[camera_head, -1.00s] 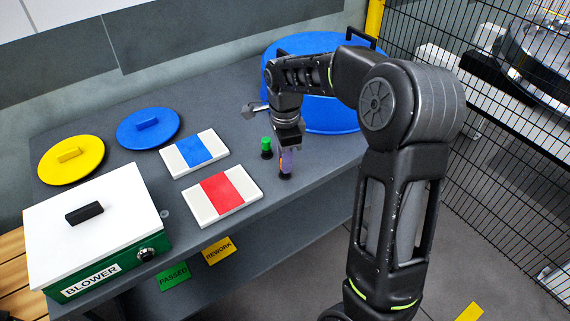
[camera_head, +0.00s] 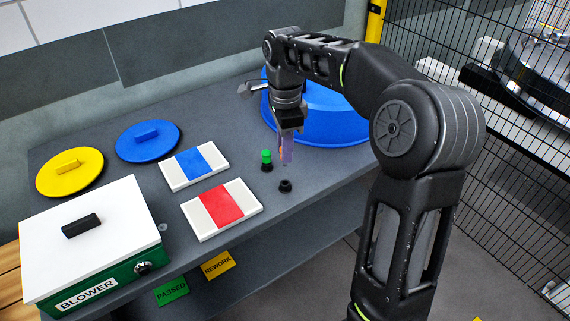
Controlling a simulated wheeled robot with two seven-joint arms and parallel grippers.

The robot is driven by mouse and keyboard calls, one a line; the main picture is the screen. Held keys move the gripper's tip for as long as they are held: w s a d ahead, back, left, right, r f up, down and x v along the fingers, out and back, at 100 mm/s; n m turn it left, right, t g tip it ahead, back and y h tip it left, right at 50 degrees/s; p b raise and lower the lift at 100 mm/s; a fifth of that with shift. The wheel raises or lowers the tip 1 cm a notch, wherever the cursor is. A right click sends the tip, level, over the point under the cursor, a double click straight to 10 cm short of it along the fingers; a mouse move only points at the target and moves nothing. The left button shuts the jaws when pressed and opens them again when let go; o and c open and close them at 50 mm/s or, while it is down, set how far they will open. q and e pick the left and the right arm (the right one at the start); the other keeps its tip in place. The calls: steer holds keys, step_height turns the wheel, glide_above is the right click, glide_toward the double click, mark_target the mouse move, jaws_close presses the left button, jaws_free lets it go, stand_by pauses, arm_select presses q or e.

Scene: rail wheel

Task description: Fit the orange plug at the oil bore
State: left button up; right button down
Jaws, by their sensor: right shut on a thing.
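My right gripper (camera_head: 287,150) is shut on the orange plug (camera_head: 281,153), of which only a small sliver shows between the fingers. The gripper points down and holds the plug above the grey table. A small black holder (camera_head: 285,186) stands empty on the table just below it, apart from the fingertips. A green plug (camera_head: 266,156) stands upright in another black holder, left of the gripper. I cannot make out the oil bore in this view. My left gripper is not in view.
A big blue tub (camera_head: 335,118) stands behind the gripper. Blue (camera_head: 158,148) and yellow (camera_head: 52,180) lids, blue-striped (camera_head: 175,179) and red-striped (camera_head: 243,198) pads and a blower box (camera_head: 80,230) fill the left. A mesh fence (camera_head: 520,190) with machinery behind it is at the right.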

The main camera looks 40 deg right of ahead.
steer(key=shift+r, duration=0.95)
